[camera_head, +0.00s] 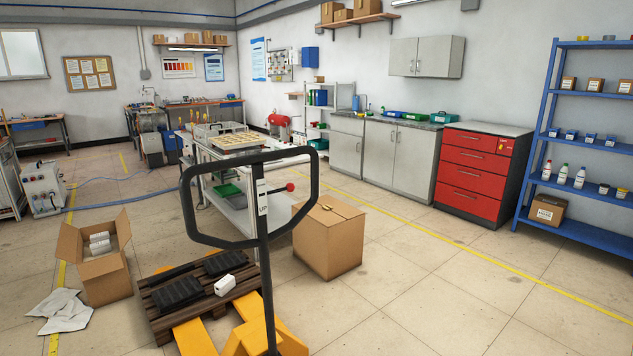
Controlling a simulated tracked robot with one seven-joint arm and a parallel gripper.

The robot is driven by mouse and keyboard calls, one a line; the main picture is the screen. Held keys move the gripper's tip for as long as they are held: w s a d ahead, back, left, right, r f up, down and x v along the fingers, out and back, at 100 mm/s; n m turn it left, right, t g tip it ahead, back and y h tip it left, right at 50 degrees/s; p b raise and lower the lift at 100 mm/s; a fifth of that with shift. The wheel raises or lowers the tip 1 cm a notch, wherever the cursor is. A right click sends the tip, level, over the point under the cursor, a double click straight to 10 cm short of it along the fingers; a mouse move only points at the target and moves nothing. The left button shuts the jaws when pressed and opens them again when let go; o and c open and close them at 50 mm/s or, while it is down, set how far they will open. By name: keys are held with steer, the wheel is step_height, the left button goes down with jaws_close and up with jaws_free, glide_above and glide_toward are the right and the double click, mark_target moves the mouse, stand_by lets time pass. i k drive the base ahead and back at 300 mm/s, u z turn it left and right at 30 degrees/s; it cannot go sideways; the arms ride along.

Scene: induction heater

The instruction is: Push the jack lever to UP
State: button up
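A pallet jack with a dark looped handle (183,205) and a yellow body (250,338) stands in the near middle of the camera_head view. Its jack lever is a short dark rod with a red knob (290,187), sticking out to the right of the handle post inside the loop. The lever tilts slightly upward toward the knob. A small pale label plate (262,197) is on the post beside the lever; its text is too small to read surely. My gripper is not in view.
The yellow forks (192,338) run under a wooden pallet (160,322) bearing dark items and a white one. A closed cardboard box (328,243) stands right behind the handle; an open box (95,272) is at left. A white cart stands behind. Floor to the right is clear.

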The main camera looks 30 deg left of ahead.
mark_target(290, 187)
steer(key=z, duration=0.05)
steer(key=i, duration=1.45)
steer(key=u, duration=2.05)
steer(key=k, duration=0.8)
steer(key=u, duration=0.2)
steer(key=i, duration=0.45)
steer(key=u, duration=0.05)
